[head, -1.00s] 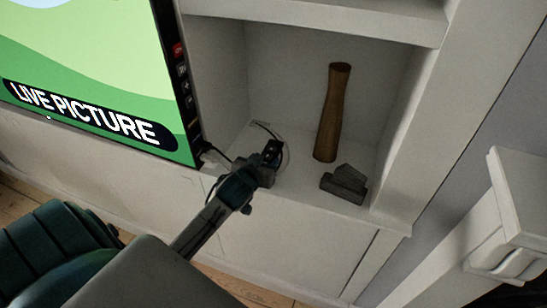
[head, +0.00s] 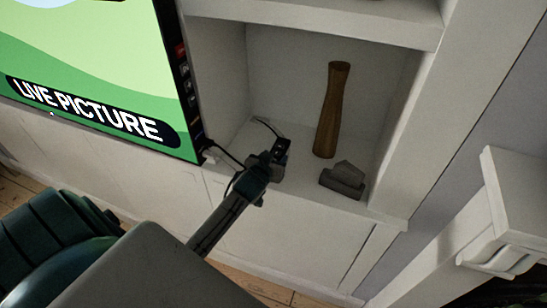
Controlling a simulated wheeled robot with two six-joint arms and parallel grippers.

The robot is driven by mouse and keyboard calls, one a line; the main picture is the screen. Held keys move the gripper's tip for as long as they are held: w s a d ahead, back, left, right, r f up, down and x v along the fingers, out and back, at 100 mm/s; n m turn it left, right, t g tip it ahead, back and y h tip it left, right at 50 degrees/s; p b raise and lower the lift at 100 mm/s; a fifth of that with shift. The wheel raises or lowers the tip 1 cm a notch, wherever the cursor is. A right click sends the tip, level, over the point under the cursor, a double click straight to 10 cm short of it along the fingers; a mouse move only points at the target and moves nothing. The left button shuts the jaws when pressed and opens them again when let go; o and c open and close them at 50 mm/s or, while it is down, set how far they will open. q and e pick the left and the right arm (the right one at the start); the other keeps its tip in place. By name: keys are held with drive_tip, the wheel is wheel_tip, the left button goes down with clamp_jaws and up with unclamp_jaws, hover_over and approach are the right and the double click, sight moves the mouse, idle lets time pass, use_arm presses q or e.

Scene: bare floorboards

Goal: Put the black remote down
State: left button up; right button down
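My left gripper (head: 280,156) is over the floor of the white shelf niche, near its front left. A small black piece with light dots (head: 283,147) shows at its tip. It may be the black remote, but it is too small and dark to tell from the gripper's own parts. The finger gap is not clear, so I cannot tell whether the gripper is open or shut. No other black remote shows on the shelf. My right gripper is not in view.
A tall brown wooden vase (head: 332,110) stands in the niche to the right. A grey blocky object (head: 343,180) sits in front of it. A television (head: 95,75) is at the left, with a dark cable (head: 228,157) beside it. Niche walls close in both sides.

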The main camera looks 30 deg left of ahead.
use_arm(q)
drive_tip(key=o, duration=0.3)
drive_tip(key=shift+r, duration=0.2)
drive_tip(key=shift+s+d, duration=0.1)
drive_tip(key=shift+s, duration=0.25)
drive_tip(key=b+v, duration=0.2)
drive_tip(key=v, duration=0.9)
drive_tip(key=shift+s+r, duration=0.1)
drive_tip(key=shift+s, duration=0.05)
